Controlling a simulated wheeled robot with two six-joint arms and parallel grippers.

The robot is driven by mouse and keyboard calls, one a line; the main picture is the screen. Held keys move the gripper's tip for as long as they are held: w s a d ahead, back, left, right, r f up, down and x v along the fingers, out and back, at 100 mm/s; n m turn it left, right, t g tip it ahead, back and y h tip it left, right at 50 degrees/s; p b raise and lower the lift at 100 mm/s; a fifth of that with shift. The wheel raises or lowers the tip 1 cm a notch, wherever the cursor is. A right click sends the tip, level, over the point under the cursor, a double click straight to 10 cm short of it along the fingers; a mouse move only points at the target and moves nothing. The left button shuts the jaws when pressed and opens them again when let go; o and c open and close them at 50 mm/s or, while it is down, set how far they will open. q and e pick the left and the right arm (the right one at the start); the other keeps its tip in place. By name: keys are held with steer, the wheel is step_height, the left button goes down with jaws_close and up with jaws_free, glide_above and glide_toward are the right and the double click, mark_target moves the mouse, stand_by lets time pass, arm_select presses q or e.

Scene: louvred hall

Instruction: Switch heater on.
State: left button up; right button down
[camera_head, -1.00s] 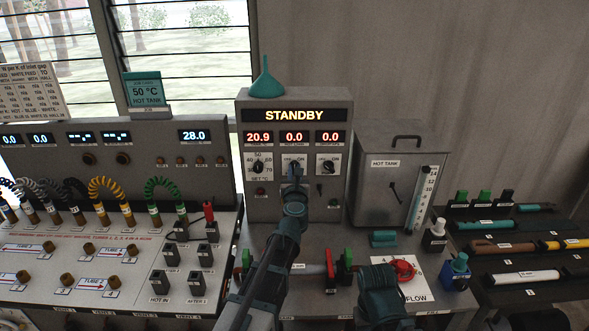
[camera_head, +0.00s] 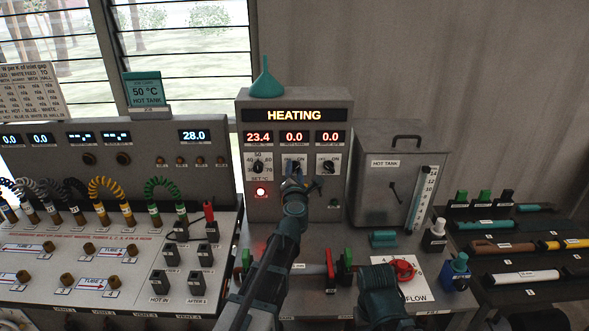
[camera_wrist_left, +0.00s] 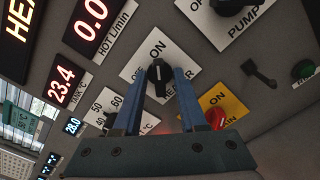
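The heater knob (camera_head: 294,166) is a black rotary knob on a white plate on the grey control box (camera_head: 243,165). In the left wrist view the heater knob (camera_wrist_left: 158,77) points up at ON. A red lamp (camera_head: 261,192) glows at lower left of the box. My right gripper does not show.
The pump knob (camera_head: 328,167) sits right of the heater knob, and a red main knob (camera_wrist_left: 216,118) on a yellow plate is below right in the wrist view. A teal funnel (camera_head: 266,82) tops the box. The hot tank (camera_head: 385,190) stands to the right.

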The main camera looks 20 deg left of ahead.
arm_select(q)
steer(key=shift+o, duration=0.3)
steer(key=v, duration=0.7)
stand_by(0.4)
